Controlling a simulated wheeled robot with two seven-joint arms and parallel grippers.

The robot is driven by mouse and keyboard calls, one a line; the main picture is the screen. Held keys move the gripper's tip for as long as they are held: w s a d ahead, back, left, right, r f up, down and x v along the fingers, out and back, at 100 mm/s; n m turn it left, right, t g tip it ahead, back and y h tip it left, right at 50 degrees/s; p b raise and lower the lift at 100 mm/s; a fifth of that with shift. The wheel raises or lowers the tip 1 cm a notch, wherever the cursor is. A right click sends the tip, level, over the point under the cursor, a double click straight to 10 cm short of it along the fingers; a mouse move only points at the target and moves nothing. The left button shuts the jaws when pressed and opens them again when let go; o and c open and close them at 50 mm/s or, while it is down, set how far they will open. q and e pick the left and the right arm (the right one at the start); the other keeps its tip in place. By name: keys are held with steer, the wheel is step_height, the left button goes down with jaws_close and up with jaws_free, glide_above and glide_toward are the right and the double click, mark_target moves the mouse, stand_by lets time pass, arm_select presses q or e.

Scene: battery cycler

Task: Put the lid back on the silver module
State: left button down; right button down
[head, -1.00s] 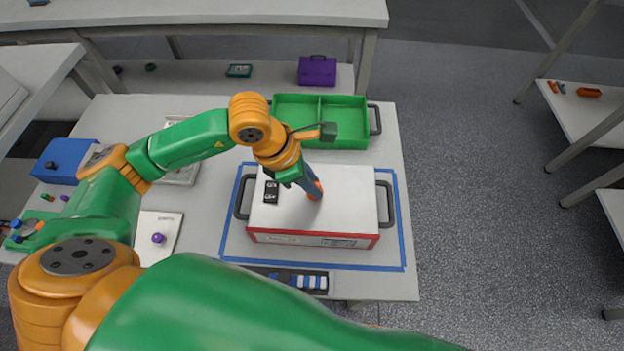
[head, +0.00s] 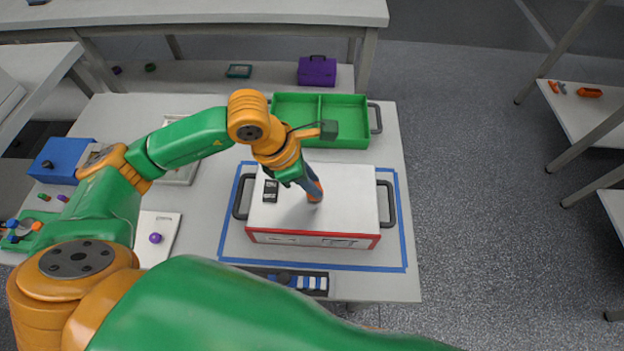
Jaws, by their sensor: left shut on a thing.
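The silver module (head: 310,240) stands inside a blue tape outline on the table, with dark handles at its left and right ends and a red edge along its front. Its white lid (head: 345,200) lies flat over the top, with a small black label at the upper left. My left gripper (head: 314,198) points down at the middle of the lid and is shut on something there. The fingertips and the held part are too small and covered to make out. My right gripper is not in view.
A green two-compartment tray (head: 345,143) stands just behind the module. A black tool holder (head: 312,283) lies in front of it. A blue box (head: 62,160) and a white plate with a purple knob (head: 155,238) are on the left. The table's right strip is clear.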

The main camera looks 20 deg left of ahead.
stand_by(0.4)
arm_select(q)
steer(key=shift+c, duration=0.7)
jaws_free()
steer(key=shift+r+p, duration=2.35)
steer(key=shift+r, duration=1.2)
jaws_close()
